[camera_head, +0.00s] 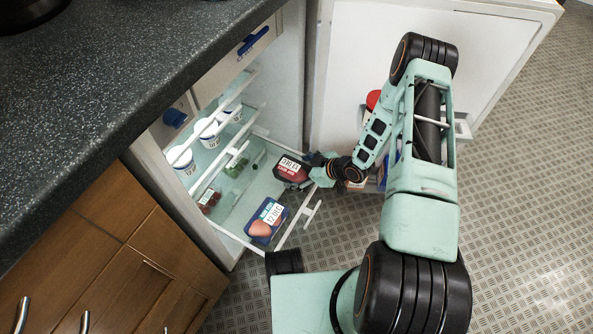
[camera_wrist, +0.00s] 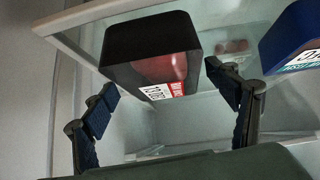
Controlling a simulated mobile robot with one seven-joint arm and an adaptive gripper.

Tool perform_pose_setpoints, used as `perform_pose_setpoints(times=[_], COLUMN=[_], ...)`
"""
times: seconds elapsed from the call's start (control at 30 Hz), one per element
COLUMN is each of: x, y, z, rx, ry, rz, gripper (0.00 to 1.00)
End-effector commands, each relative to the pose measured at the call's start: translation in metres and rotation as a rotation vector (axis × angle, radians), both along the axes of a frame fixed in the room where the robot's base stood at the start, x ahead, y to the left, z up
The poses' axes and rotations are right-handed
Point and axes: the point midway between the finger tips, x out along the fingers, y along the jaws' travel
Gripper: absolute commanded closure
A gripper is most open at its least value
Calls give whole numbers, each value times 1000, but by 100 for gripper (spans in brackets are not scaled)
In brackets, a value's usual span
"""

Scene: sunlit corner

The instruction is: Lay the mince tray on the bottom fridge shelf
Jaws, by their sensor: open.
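The mince tray (camera_head: 291,171) is a black tray with red meat and a white and red label. It lies at the right end of the lower glass fridge shelf (camera_head: 233,205), near the open door. In the wrist view the mince tray (camera_wrist: 150,50) sits just beyond my fingertips. My gripper (camera_head: 318,170) is open, and the wrist view shows my gripper's (camera_wrist: 163,92) two dark fingers spread, one to each side of the tray, with gaps. Whether its underside rests fully on the shelf cannot be told.
A blue tray (camera_head: 267,220) with a dated label lies at the shelf's front; it also shows in the wrist view (camera_wrist: 293,40). White tubs (camera_head: 209,132) stand on a higher shelf. The open door (camera_head: 365,60) is behind my arm. A dark counter (camera_head: 110,75) overhangs the left.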

Motion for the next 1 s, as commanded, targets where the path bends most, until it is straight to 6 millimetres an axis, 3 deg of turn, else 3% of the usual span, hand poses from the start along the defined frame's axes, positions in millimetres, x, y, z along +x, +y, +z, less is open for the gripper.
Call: perform_pose_setpoints(times=[0.2, 0.43, 0.63, 1.0], x=[-20, -39, -47, -47], y=[-28, -51, -60, -60], z=[39, 67, 77, 77], rx=[-1, 0, 0, 0], ry=[0, -1, -1, 0], rz=[-4, -2, -1, -1], gripper=[20, 20, 20, 20])
